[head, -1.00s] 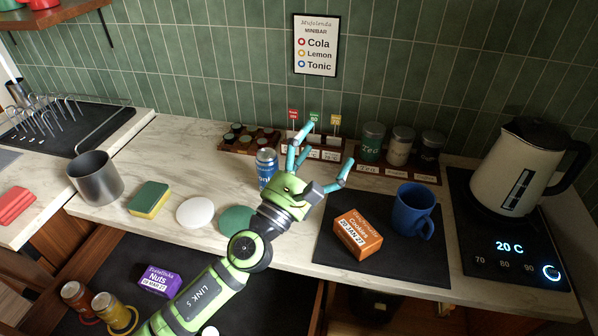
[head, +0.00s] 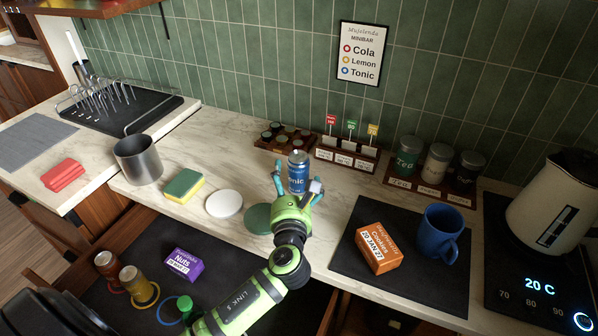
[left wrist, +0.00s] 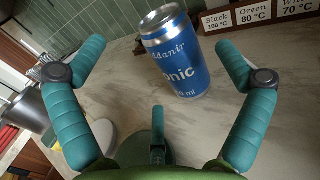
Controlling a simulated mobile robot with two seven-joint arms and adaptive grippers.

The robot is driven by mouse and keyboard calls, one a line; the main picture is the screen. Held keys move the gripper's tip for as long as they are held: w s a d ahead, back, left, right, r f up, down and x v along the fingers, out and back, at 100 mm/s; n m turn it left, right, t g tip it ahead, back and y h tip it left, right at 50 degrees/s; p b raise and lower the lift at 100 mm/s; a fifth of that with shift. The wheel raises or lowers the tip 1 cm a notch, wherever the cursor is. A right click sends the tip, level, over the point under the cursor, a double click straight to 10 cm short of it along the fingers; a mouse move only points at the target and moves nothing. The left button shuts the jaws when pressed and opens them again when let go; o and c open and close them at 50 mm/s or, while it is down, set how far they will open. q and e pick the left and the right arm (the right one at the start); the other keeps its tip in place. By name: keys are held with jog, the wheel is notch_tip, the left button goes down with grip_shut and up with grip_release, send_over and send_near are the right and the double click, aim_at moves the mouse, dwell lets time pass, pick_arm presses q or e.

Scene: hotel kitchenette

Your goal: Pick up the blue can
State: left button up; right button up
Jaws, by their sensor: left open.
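The blue can (head: 298,172), labelled tonic, stands upright on the marble counter in front of the small racks. It also shows in the left wrist view (left wrist: 178,60), upper middle, just beyond the fingers. My left gripper (head: 296,186) is open, with its teal fingers pointing at the can. In the left wrist view the open left gripper (left wrist: 160,90) has fingers spread left and right, with the can ahead between their directions. The can's lower part is partly hidden by the gripper in the head view. My right gripper is not in view.
A white coaster (head: 224,204) and green coaster (head: 258,218) lie left of the gripper. A cookies box (head: 366,248) and blue mug (head: 440,232) stand on a dark mat at right. A tea rack (head: 345,156) stands behind the can.

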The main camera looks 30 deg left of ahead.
aim_at(294, 176)
pick_arm(q)
jog(key=x, duration=0.5)
jog(key=shift+w+d+f+p, duration=0.1)
jog(key=shift+w+f+p, duration=0.15)
jog(key=shift+f+p, duration=0.15)
jog(key=shift+r, duration=0.1)
jog(key=c, duration=1.5)
